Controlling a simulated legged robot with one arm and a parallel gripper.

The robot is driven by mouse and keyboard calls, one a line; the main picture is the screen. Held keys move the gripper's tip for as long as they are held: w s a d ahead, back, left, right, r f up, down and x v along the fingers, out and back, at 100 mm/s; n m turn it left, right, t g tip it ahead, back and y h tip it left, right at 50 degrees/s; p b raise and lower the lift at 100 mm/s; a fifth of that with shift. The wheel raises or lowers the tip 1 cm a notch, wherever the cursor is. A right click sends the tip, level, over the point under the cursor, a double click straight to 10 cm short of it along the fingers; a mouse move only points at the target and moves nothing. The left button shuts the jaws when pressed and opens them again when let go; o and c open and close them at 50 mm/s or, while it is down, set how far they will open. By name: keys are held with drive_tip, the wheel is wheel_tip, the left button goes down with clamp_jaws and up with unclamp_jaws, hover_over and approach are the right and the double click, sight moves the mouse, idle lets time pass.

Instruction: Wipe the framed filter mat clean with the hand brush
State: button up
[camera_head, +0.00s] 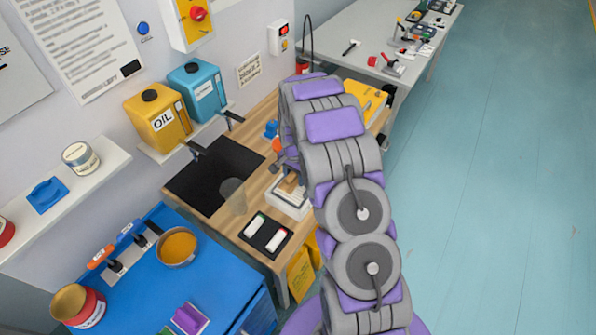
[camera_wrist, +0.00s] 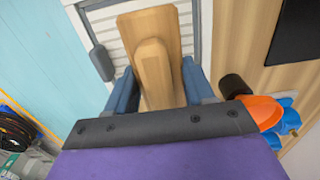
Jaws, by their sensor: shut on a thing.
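The framed filter mat (camera_wrist: 105,30) is a white slatted panel in a pale frame, at the top of the wrist view. In the head view the mat (camera_head: 289,207) lies on the wooden bench, partly hidden by my arm. The hand brush (camera_wrist: 150,32) has a wooden block and a raised wooden grip. My gripper (camera_wrist: 158,84) has its blue fingers on both sides of the grip and is shut on it. The brush is over the mat; its bristles are hidden, so contact cannot be told. The brush (camera_head: 290,179) is small and partly hidden in the head view.
On the wooden bench (camera_head: 262,118) are a black mat (camera_head: 207,178), a translucent cup (camera_head: 233,195) and a black tray (camera_head: 266,234). An orange and blue item (camera_wrist: 268,112) is close to my gripper's right. A blue cabinet (camera_head: 130,295) stands at left; open floor is right.

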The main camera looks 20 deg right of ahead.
sight(284, 197)
drive_tip(key=shift+s+a, duration=0.2)
drive_tip(key=shift+a, duration=0.35)
drive_tip(key=shift+s+a+f, duration=0.1)
drive_tip(key=shift+s+a, duration=0.8)
drive_tip(key=shift+a, duration=0.25)
drive_tip(key=shift+s+a+f, duration=0.1)
drive_tip(key=shift+s+a, duration=0.75)
drive_tip(key=shift+a, duration=0.3)
drive_tip(key=shift+r, duration=0.1)
